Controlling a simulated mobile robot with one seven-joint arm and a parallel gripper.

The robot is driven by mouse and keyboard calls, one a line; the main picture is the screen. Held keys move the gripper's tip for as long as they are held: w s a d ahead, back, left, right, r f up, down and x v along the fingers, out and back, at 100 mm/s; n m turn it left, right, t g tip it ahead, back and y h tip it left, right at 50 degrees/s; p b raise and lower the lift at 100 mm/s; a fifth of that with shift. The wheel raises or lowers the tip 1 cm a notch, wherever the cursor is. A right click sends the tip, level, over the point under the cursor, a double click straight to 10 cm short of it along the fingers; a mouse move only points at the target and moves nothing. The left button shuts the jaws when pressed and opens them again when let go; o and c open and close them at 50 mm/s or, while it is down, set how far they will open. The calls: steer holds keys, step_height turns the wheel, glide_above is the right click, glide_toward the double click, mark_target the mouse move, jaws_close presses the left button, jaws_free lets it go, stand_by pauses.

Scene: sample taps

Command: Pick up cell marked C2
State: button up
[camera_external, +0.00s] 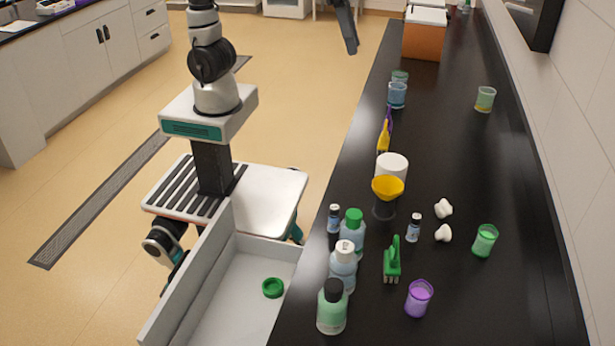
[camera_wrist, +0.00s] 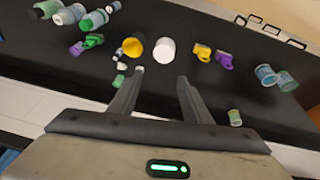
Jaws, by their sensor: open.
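No mark C2 is readable in either view, so I cannot tell which thing is the cell. Small clear tinted cups stand on the black bench: a green one (camera_external: 485,241), a purple one (camera_external: 419,298), a yellowish one (camera_external: 485,99) and a blue one (camera_external: 397,95) with another behind it.
A white cylinder (camera_external: 392,167), yellow funnel (camera_external: 387,188), several capped bottles (camera_external: 343,266), small vials (camera_external: 414,228), white knobs (camera_external: 443,209) and a green brush-like tool (camera_external: 392,262) crowd the near bench. A brown box (camera_external: 424,40) stands far back.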

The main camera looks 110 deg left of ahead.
steer(key=w+d+f+g, duration=0.1)
steer(key=w+d+f, duration=0.1)
steer(key=w+d, duration=0.3)
steer(key=w+d+f+g, duration=0.1)
steer(key=w+d+f, duration=0.1)
steer(key=w, duration=0.5)
steer(key=n+g+b, duration=0.1)
steer(key=n+g, duration=0.1)
glide_above(413, 228)
steer(key=a, duration=0.1)
step_height(413, 228, down, 18)
steer(key=shift+y, duration=0.3)
steer(key=f+b, duration=0.1)
steer(key=f, duration=0.4)
steer(key=f+b, duration=0.1)
steer(key=f, duration=0.4)
steer(key=shift+s+a+f, duration=0.1)
steer(key=shift+s+f, duration=0.1)
steer(key=shift+f, duration=0.05)
steer(key=shift+w+f, duration=0.15)
steer(key=shift+f, duration=1.4)
steer(key=shift+w+f, duration=0.1)
steer(key=shift+f, duration=1.45)
jaws_close()
